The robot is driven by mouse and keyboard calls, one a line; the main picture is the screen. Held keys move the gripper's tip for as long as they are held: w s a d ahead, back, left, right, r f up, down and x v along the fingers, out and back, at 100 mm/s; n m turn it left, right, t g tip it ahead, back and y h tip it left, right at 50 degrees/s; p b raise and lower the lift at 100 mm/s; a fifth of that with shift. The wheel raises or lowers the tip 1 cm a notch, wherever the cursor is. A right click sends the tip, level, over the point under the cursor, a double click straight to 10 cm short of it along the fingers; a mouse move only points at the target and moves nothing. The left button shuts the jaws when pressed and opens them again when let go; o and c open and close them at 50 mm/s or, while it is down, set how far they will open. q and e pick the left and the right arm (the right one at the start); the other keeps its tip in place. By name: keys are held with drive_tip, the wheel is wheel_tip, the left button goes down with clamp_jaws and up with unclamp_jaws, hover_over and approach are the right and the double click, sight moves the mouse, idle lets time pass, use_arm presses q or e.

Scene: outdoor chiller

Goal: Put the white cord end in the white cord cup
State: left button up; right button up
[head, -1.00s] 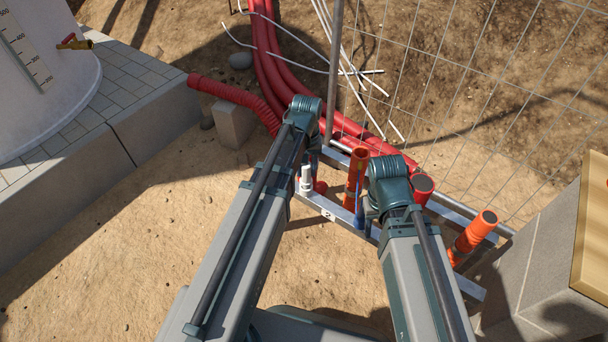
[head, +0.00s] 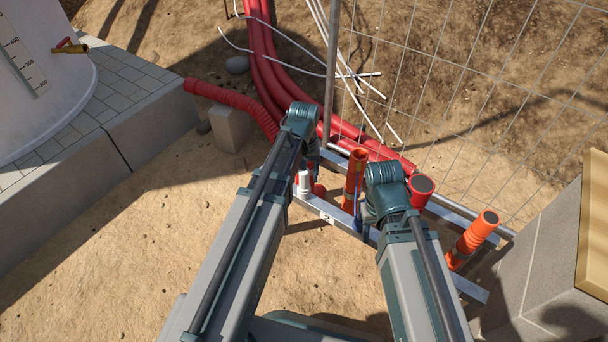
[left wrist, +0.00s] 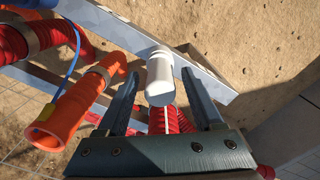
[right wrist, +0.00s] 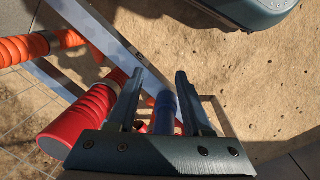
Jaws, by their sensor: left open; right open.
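A white cylinder (head: 304,186), which looks like the white cord cup, stands upright on the grey metal rail (head: 325,208). In the left wrist view the white cylinder (left wrist: 160,80) lies beyond and between the fingers of my left gripper (left wrist: 160,100). The fingers are open and apart from it. A thin white line (left wrist: 166,122) shows below it against red ribbed pipe; I cannot tell if this is the white cord's end. My right gripper (right wrist: 158,92) is open, with a blue cylinder (right wrist: 165,106) seen between its fingers. Both gripper tips are hidden by my arms in the head view.
Orange pipes (head: 355,172) (head: 474,236) and a red capped pipe (head: 421,188) stand along the rail. A blue cord (left wrist: 72,60) passes near an orange pipe. Loose white cords (head: 345,75) lie behind, by wire fencing (head: 500,100). A stone block (head: 525,255) is at right.

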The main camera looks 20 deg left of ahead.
use_arm(q)
drive_tip(key=shift+r, duration=0.1)
wheel_tip(320, 180, up, 12)
drive_tip(key=p, duration=1.2)
drive_tip(key=shift+r, duration=0.1)
drive_tip(key=s+d+r+m+p, duration=0.2)
drive_tip(key=s+d+r+p, duration=0.1)
drive_tip(key=r+p, duration=0.4)
drive_tip(key=s+d+r+m+p, duration=0.2)
drive_tip(key=s+d+r+p, duration=0.2)
drive_tip(key=s+r+p, duration=0.2)
drive_tip(key=s+d+r+m+y+p, duration=0.1)
drive_tip(key=s+d+r+m+p, duration=0.2)
drive_tip(key=r+p, duration=0.6)
drive_tip(key=shift+s+d, duration=0.25)
drive_tip(key=shift+s, duration=0.9)
